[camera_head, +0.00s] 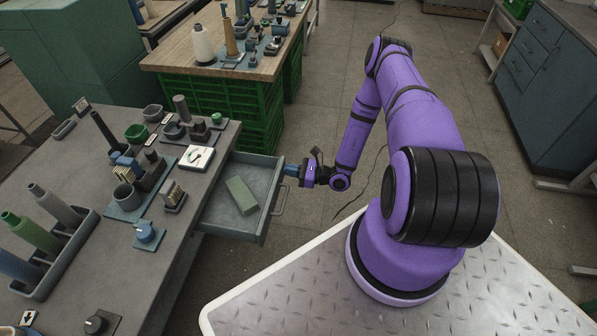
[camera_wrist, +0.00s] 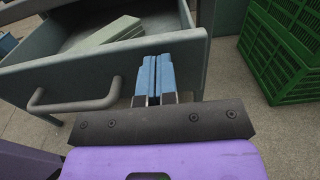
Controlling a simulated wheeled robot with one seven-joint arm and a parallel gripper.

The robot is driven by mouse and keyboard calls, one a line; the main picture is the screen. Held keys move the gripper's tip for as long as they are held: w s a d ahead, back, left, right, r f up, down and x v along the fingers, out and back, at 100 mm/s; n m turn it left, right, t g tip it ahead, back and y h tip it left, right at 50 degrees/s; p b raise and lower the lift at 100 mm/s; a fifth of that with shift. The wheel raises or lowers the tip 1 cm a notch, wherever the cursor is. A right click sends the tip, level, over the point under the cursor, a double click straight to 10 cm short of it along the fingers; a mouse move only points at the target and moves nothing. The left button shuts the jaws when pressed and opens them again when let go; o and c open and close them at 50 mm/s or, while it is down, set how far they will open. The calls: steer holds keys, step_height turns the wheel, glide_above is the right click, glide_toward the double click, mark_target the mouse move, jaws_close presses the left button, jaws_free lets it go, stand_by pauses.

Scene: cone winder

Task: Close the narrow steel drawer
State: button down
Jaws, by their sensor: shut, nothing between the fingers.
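The narrow steel drawer (camera_head: 262,230) stands pulled out of the grey workbench at its right side. A flat grey-green block (camera_head: 241,195) lies inside it. The drawer also shows in the wrist view (camera_wrist: 25,80), with its bar handle (camera_wrist: 75,106) on the front face. My gripper (camera_head: 286,170) is shut, with nothing between its blue fingers. In the wrist view the fingertips (camera_wrist: 155,62) are close to the drawer front, right of the handle and near the front's right end. I cannot tell whether they touch it.
The grey workbench (camera_head: 75,250) carries cones, small bins and fixtures. Green crates (camera_head: 262,130) stand behind the drawer under a wooden-topped table (camera_head: 170,60); they also show at right in the wrist view (camera_wrist: 285,50). Blue-grey cabinets (camera_head: 545,60) stand at far right. Floor between is open.

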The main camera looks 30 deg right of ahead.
steer(key=shift+w+a, duration=0.1)
stand_by(0.3)
steer(key=x, duration=2.2)
steer(key=shift+f, duration=0.1)
steer(key=shift+w+a, duration=0.2)
steer(key=shift+w+a+r, duration=0.1)
steer(key=shift+r, duration=0.15)
